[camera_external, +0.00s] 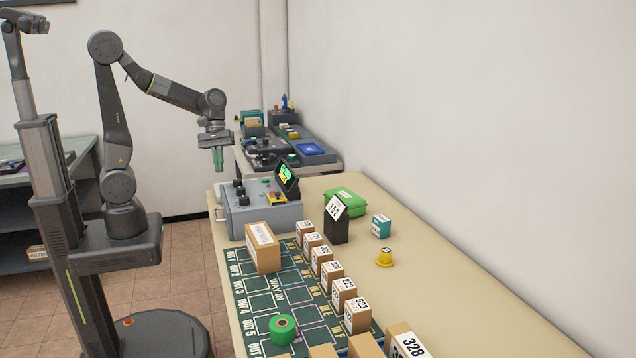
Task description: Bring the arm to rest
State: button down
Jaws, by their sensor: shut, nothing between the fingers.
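My gripper (219,160) points down, shut and empty, in the air above the left far end of the long table (450,270). It is above and behind the grey control box (262,207), apart from it. The gripper is small in this view, and its fingertips look greenish.
A sorting mat (262,301) bears a row of numbered boxes (322,262), a larger carton (263,248) and a green roll (283,328). The wall bounds the right side.

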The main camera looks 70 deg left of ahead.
jog(key=s+f+m+y, duration=0.1)
jog(key=s+f+m, duration=0.3)
jog(key=s, duration=0.6)
jog(key=s+f+m+y, duration=0.2)
jog(key=s+f+m, duration=0.2)
jog(key=s, duration=0.6)
jog(key=shift+f+m+g+y, duration=0.3)
jog(key=shift+m+g, duration=0.1)
jog(key=shift+m, duration=0.5)
jog(key=shift+s, duration=0.1)
